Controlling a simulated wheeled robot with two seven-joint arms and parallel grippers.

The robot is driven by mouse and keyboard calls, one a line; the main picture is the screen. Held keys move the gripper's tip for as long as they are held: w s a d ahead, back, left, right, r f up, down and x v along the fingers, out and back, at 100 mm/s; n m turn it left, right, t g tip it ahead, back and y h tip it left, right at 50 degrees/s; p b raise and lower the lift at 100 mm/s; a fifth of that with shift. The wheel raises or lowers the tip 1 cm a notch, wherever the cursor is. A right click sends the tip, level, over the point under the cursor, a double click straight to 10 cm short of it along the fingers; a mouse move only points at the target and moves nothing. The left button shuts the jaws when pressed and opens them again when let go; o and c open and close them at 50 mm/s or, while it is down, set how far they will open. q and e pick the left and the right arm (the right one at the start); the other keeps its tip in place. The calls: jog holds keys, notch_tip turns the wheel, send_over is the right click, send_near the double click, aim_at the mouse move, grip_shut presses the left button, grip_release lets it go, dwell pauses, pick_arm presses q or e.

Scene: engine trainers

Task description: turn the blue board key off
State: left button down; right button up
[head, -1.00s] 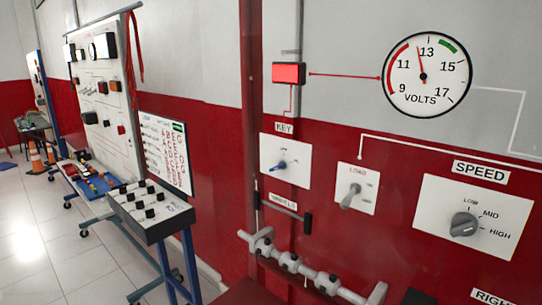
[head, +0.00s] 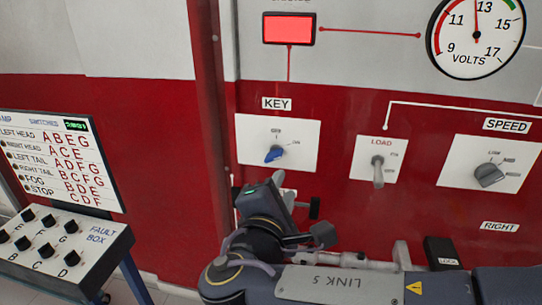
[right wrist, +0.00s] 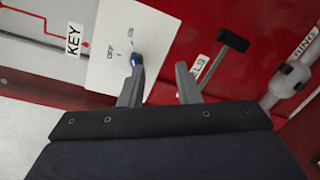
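The blue board key (head: 275,154) sits on a white plate (head: 305,152) under the KEY label. OFF and ON are printed above it and to its upper right. The key is turned aslant, its long axis running roughly toward the ON mark. My right gripper (head: 282,188) is just below the plate in the head view. In the right wrist view its two fingers (right wrist: 158,68) stand apart with nothing between them. The blue key (right wrist: 137,60) is there just past the left finger's tip; whether they touch I cannot tell. My left gripper is not in view.
The grey LOAD switch (head: 377,170) and SPEED knob (head: 489,175) are to the right. A red lamp (head: 288,29) and volts gauge (head: 477,38) are above. A black-ended lever (right wrist: 233,40) is near the right finger. The fault box (head: 62,245) stands at left.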

aim_at(274, 160)
jog(key=shift+n+t+y, duration=0.5)
jog(key=shift+n+t, duration=0.1)
jog(key=shift+t, duration=0.1)
jog(key=w, duration=0.2)
jog(key=w+a+r+p, duration=0.1)
jog(key=w, duration=0.1)
jog(key=w+p, duration=0.1)
jog(key=w, duration=0.1)
jog(key=shift+w+a+r, duration=0.25)
jog(key=shift+w+r, duration=0.15)
grip_shut()
